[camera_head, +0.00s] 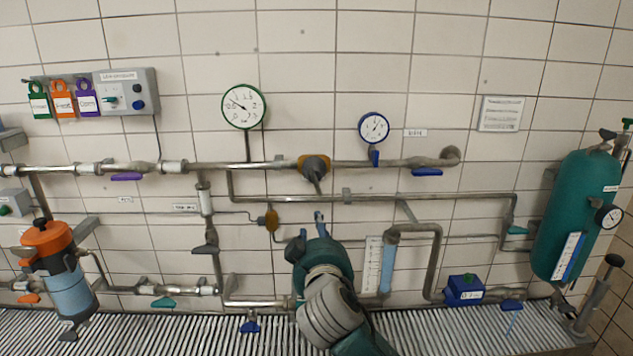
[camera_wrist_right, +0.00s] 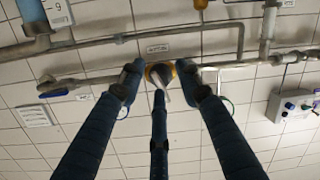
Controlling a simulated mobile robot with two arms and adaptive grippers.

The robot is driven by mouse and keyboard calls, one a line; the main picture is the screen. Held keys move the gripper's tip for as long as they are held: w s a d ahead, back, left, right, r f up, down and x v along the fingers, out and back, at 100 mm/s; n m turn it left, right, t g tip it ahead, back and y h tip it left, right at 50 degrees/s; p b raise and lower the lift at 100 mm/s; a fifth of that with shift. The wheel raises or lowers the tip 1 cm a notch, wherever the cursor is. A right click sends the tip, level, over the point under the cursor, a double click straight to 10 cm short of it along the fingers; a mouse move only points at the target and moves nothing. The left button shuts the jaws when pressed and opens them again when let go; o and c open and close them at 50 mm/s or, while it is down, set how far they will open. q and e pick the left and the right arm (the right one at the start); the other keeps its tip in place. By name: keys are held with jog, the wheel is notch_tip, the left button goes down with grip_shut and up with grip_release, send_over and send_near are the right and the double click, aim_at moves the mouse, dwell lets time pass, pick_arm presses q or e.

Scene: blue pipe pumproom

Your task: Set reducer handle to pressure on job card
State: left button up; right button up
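The reducer (camera_head: 315,166), dark with a yellow-orange collar, sits on the upper pipe, its grey handle pointing down and slightly right. In the wrist view the reducer (camera_wrist_right: 160,70) lies between my fingertips, with its pale handle (camera_wrist_right: 163,86) above the middle finger. My right gripper (camera_head: 319,232) is below the reducer in the head view; in the wrist view its three fingers are spread apart and empty. I cannot tell whether any finger touches the handle. A card (camera_head: 501,113) hangs on the right wall, its text unreadable. My left gripper is not in view.
A green-rimmed gauge (camera_head: 243,106) is left above the reducer, a blue-rimmed gauge (camera_head: 374,128) to its right. Pipes with blue valve handles (camera_head: 426,172) run along the wall. A control box (camera_head: 126,91) is at upper left, a green tank (camera_head: 577,215) at right.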

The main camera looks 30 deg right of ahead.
jog(key=t+h, duration=0.1)
send_near(317, 183)
jog(key=shift+m, duration=0.4)
jog(key=p+x, duration=0.4)
jog(key=x, duration=0.5)
jog(key=shift+w+d+r, duration=0.15)
jog(key=shift+w+d, duration=0.05)
jog(key=shift+w, duration=0.1)
jog(key=shift+w+d+p, duration=0.2)
jog(key=shift+w+p, duration=0.15)
jog(key=shift+w, duration=0.05)
grip_shut()
